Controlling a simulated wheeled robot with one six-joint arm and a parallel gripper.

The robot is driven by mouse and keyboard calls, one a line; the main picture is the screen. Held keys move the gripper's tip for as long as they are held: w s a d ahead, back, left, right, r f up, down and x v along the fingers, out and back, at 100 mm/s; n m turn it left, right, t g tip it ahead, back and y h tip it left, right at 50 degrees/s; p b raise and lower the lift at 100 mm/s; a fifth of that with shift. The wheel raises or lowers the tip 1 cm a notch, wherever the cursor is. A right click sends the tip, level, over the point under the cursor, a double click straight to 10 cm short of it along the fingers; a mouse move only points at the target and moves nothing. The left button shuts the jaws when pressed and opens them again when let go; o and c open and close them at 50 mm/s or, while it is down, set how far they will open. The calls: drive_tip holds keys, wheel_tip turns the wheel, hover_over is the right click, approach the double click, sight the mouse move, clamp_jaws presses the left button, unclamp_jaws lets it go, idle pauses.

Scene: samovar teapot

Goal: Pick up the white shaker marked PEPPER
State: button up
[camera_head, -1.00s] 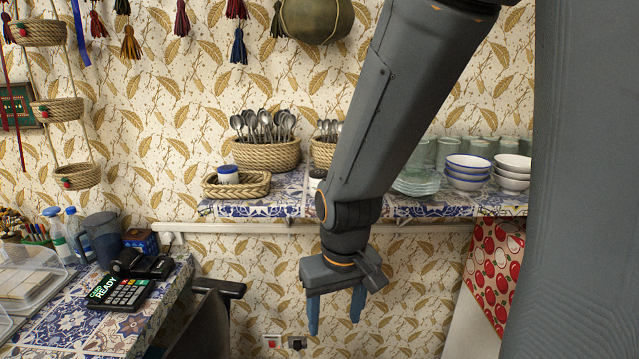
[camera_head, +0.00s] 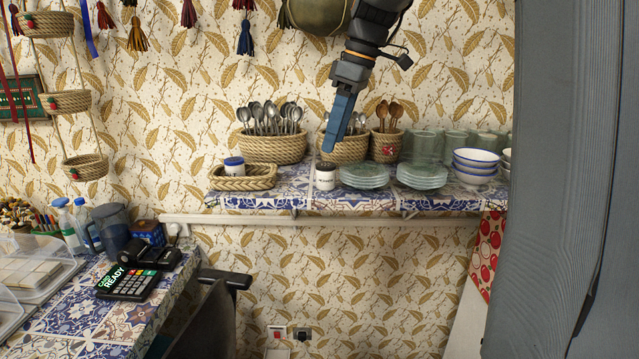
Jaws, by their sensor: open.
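A small white shaker (camera_head: 325,181) with a dark lid stands upright on the tiled shelf. It has dark lettering on its front, too small to read surely. My gripper (camera_head: 332,146) is just above it, blue fingers pointing down and slightly left. The fingers are seen nearly edge-on, one mostly hiding the other. The gripper is open and empty, with its tips a little above the lid in the picture. Whether they are directly over it in depth is hard to tell.
A white jar with a blue lid (camera_head: 234,167) sits in a woven tray (camera_head: 256,183) to the left. Glass plates (camera_head: 364,176) stand close on the shaker's right. Spoon baskets (camera_head: 272,148) are behind. Bowls (camera_head: 475,166) stand further right on the tiled shelf (camera_head: 350,200).

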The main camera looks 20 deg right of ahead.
sight(327, 165)
drive_tip(key=shift+w+d+n, duration=0.1)
drive_tip(key=shift+w+n, duration=0.15)
drive_tip(key=shift+n, duration=0.25)
drive_tip(key=shift+p+x, duration=1.45)
drive_tip(key=shift+x, duration=2.25)
drive_tip(key=shift+d, duration=0.15)
drive_tip(key=c, duration=1.1)
drive_tip(key=shift+c, duration=0.3)
